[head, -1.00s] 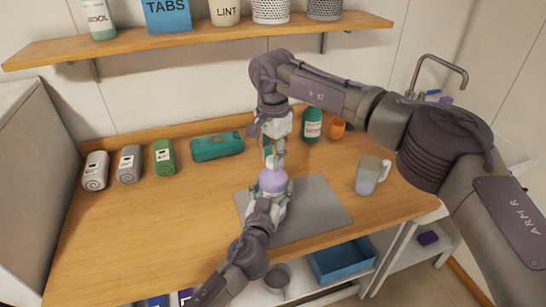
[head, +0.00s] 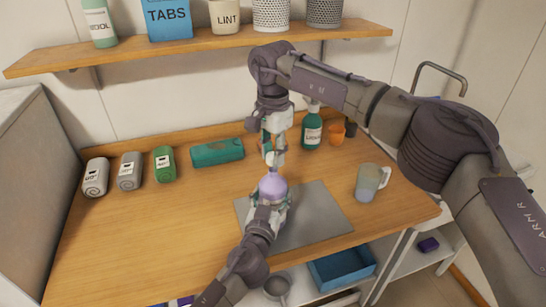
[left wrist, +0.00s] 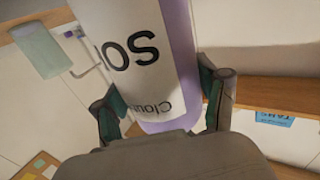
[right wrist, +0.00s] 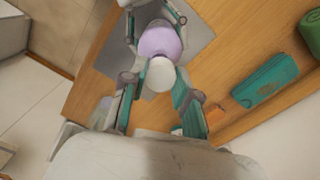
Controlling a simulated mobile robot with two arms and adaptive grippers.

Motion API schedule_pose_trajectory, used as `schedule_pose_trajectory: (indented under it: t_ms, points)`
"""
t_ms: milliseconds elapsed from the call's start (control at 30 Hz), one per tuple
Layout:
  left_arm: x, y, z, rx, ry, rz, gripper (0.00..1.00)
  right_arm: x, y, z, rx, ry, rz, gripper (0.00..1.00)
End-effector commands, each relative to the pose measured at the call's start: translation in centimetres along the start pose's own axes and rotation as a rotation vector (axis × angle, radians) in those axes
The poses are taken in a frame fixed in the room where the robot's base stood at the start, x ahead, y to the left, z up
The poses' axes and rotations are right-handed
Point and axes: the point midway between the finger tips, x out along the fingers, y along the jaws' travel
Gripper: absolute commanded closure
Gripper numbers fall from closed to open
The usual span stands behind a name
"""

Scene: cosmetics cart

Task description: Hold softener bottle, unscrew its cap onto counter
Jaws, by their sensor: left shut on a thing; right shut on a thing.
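The purple softener bottle (head: 273,187) is upright above the grey mat, with my left gripper (head: 267,208) shut around it. In the left wrist view, its white label (left wrist: 135,45) with dark lettering shows between the fingers (left wrist: 165,105). My right gripper (head: 274,158) comes from above, over the bottle's top. In the right wrist view, the round white cap (right wrist: 159,75) sits between the right fingertips (right wrist: 157,88), in line with the purple bottle (right wrist: 160,42). I cannot tell whether the cap still touches the bottle's neck.
The grey mat (head: 315,220) lies on the wooden counter (head: 150,230). A mug (head: 370,182) stands right; a green bottle (head: 312,128) and orange item (head: 337,133) stand behind. A teal case (head: 217,152) and rolled towels (head: 130,170) lie left. The front-left counter is clear.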

Motion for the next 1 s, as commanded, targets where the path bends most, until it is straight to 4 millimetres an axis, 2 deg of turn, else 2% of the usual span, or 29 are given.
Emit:
schedule_pose_trajectory:
  t_ms: [167,400,433,567,867,1000]
  points:
    - [0.0,0.0,0.1,0.000,-0.002,-0.001,1.00,-2.3,0.0,0.0,0.000,0.000,-0.002,1.00]
    - [0.0,0.0,0.1,0.000,-0.002,-0.001,1.00,-2.6,0.0,0.0,-0.001,-0.001,0.000,1.00]
    - [0.0,0.0,0.1,0.000,-0.002,-0.001,0.23,-2.6,0.0,0.0,-0.001,-0.001,0.000,1.00]
    - [0.0,0.0,0.1,0.000,-0.002,0.000,0.01,-2.5,0.0,0.0,0.000,-0.001,0.000,1.00]
    - [0.0,0.0,0.0,0.000,0.000,0.000,0.00,-2.5,0.0,0.0,0.000,-0.001,0.000,1.00]
    - [-0.6,0.0,0.1,-0.001,-0.001,0.000,0.00,-2.5,0.0,0.0,0.000,-0.001,0.000,1.00]
